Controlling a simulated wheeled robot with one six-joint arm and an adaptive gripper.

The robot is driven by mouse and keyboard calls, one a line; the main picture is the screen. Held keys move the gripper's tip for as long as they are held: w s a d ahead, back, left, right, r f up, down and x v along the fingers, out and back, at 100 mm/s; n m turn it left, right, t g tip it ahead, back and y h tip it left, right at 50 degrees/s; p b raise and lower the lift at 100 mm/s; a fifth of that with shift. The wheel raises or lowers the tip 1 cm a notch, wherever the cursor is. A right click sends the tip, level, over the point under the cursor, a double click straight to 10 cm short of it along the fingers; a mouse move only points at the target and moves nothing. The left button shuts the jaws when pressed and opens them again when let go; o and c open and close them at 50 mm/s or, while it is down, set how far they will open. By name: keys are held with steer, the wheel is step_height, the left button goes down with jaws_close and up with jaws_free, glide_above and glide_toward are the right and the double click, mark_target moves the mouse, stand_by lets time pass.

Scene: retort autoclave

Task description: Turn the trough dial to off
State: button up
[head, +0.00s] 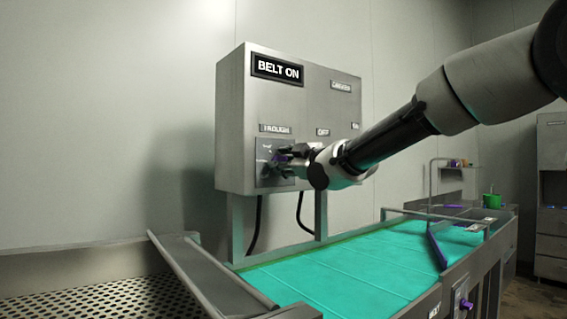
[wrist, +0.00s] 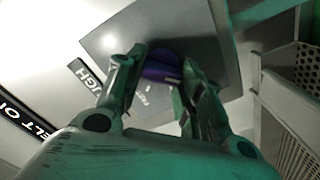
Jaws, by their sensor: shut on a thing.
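The trough dial is a purple knob (wrist: 160,66) on a grey plate (wrist: 205,38), close up in the wrist view. In the head view the plate (head: 266,173) sits under the label TROUGH (head: 276,129) on the control box, and the knob is mostly covered by my gripper. My gripper (head: 277,160) reaches the plate from the right. In the wrist view my gripper's fingers (wrist: 158,75) stand on both sides of the purple knob and are shut on it. The exact pointing of the dial is hard to read.
The grey control box (head: 235,120) carries a BELT ON sign (head: 278,70) and further labels, one reading OFF (head: 322,132). Below runs a teal belt (head: 340,268) with a slanted metal guard (head: 205,275) and a perforated tray (head: 90,300) at left. A green cup (head: 492,200) stands far right.

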steer(key=o, duration=1)
steer(key=v, duration=1.2)
